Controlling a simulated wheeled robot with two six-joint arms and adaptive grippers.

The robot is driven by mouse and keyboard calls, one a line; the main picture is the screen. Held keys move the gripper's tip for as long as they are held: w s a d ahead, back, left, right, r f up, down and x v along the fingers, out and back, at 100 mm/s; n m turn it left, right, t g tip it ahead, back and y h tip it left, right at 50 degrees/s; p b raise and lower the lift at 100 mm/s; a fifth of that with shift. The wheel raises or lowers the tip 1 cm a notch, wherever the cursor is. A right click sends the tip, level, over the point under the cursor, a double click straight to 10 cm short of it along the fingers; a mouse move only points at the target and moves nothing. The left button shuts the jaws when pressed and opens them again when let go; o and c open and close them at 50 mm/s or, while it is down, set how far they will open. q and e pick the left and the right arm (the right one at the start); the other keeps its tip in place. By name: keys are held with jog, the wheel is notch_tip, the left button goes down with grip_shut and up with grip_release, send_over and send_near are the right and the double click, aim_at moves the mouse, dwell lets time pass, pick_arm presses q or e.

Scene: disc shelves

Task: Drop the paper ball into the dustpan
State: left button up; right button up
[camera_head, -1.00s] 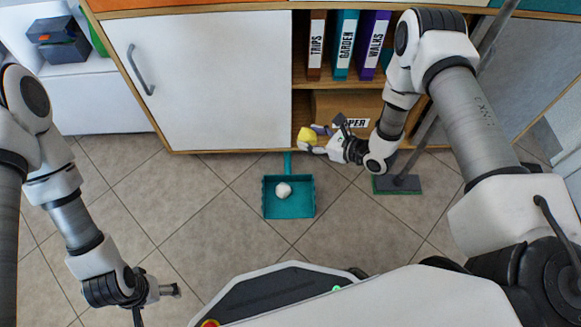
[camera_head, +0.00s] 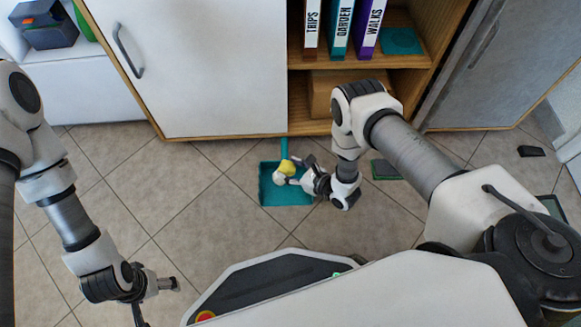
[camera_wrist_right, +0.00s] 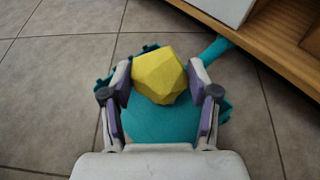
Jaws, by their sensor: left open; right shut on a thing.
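A yellow faceted paper ball (camera_head: 288,167) is held between the fingers of my right gripper (camera_head: 297,174). It shows large between the fingers in the right wrist view (camera_wrist_right: 160,77). The ball and fingers are over the teal dustpan (camera_head: 300,197) on the floor; the exact height above it is hard to tell. The dustpan also shows behind the ball in the right wrist view (camera_wrist_right: 160,125). A white ball (camera_head: 279,178) appears in the pan, partly covered by the yellow ball and gripper. My left gripper (camera_head: 168,285) is open and empty, low at the left, away from the dustpan.
A wooden cabinet with a white door (camera_head: 195,65) stands behind the dustpan, with binders (camera_head: 341,25) and a cardboard box (camera_head: 325,92) on its open shelves. A green broom head (camera_head: 385,170) is right of my right gripper. Tiled floor left of the dustpan is clear.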

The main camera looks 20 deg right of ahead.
jog(key=o, duration=0.8)
jog(key=shift+r, duration=0.1)
jog(key=shift+c, duration=0.2)
jog(key=v, duration=1.2)
